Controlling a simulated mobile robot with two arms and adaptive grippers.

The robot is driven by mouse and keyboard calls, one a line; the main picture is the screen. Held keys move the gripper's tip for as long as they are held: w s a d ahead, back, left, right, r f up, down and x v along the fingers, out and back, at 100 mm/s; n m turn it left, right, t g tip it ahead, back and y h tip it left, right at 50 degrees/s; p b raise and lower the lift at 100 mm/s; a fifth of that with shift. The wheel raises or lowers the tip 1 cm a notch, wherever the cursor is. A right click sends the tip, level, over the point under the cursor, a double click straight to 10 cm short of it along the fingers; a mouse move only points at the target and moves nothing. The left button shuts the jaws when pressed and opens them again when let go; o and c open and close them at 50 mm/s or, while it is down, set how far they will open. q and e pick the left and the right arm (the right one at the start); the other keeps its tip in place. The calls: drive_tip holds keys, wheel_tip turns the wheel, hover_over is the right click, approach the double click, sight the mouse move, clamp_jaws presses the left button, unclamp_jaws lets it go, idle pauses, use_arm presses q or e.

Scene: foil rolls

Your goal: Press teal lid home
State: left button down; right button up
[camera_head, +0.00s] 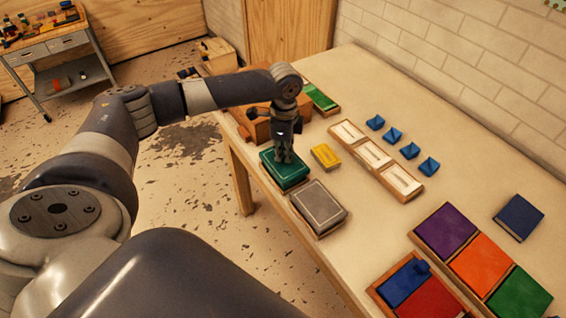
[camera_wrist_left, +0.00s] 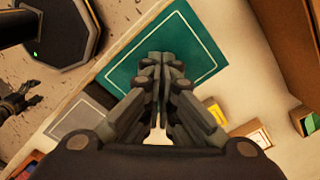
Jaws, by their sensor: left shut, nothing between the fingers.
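The teal lid (camera_head: 285,170) is a flat square with a thin pale border line, on a box near the table's left edge. It also shows in the left wrist view (camera_wrist_left: 200,35), where it fills the upper middle. My left gripper (camera_head: 284,158) points down over the lid with its fingers together and empty. In the left wrist view the closed fingertips (camera_wrist_left: 161,62) overlap the lid. I cannot tell whether they touch it. The fingers hide part of the lid.
A grey-lidded box (camera_head: 320,207) stands just in front of the teal one. A small yellow box (camera_head: 326,157) lies to its right. Bare tabletop lies at centre right.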

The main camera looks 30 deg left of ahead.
use_arm(q)
drive_tip(key=shift+f, duration=0.6)
drive_tip(key=shift+s+f, duration=0.2)
drive_tip(key=shift+f, duration=0.05)
idle(0.8)
drive_tip(key=shift+w+r+p, duration=0.2)
drive_tip(key=shift+r+p, duration=0.9)
drive_tip(key=shift+p, duration=0.1)
wheel_tip(320, 180, up, 6)
drive_tip(key=p, duration=0.6)
drive_tip(key=shift+r+p, duration=0.15)
drive_tip(key=shift+p, duration=0.15)
